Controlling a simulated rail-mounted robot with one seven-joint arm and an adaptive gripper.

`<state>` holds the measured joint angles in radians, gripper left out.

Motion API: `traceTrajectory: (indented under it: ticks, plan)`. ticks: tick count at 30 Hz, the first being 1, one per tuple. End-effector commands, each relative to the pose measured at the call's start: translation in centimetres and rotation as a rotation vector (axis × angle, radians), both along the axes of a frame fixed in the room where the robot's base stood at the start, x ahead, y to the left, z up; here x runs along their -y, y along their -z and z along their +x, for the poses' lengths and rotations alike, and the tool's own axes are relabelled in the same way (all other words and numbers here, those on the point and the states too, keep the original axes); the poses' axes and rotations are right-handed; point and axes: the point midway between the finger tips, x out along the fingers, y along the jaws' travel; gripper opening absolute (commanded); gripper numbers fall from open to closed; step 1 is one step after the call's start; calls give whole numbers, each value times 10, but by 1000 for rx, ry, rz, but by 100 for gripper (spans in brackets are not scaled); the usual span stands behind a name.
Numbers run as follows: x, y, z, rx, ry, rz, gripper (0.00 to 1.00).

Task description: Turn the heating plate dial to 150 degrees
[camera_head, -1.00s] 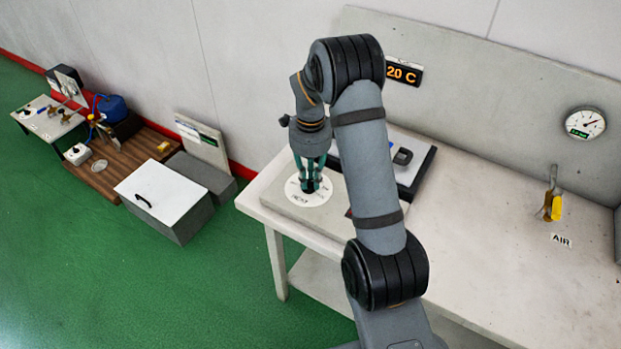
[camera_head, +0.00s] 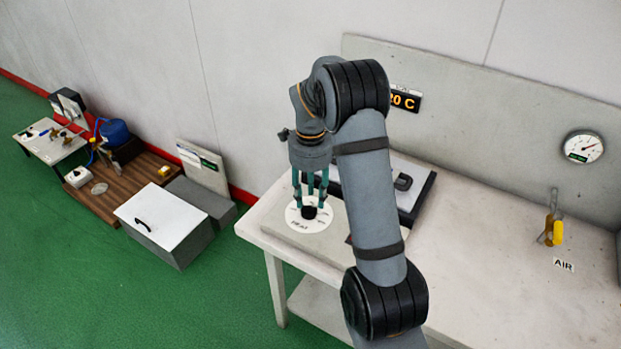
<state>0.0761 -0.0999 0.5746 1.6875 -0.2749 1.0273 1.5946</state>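The heating plate dial is a white round disc (camera_head: 300,221) with dark markings and a small black knob (camera_head: 309,213) at its middle. It lies on a pale slab at the left end of the bench. My gripper (camera_head: 311,203) points down over the dial, its green fingers spread apart with nothing held between them. The knob shows below and between the fingertips; I cannot tell whether they touch it. The dial's markings are too small to read. A display (camera_head: 405,99) on the back panel shows orange digits ending in "0 C"; my arm hides its left part.
A dark-edged plate (camera_head: 424,196) lies behind my arm. A gauge (camera_head: 583,147), a yellow-handled valve (camera_head: 556,232) and an AIR label (camera_head: 563,264) are at the right. A white-topped box (camera_head: 163,220) stands on the floor left. The bench's middle right is clear.

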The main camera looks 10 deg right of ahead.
Motion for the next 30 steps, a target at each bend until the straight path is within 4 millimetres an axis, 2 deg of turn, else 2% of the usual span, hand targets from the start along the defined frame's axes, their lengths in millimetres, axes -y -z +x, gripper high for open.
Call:
traceTrajectory:
  ticks: [1, 6, 12, 18, 30]
  plan:
    - [0, -12, 1, 6, 1, -1, 36]
    - [0, -48, 1, 5, 0, 1, 36]
    - [0, -75, 1, 2, 1, -1, 36]
    - [0, -84, 0, 0, 0, 0, 36]
    - [0, -83, 0, 0, 0, 0, 36]
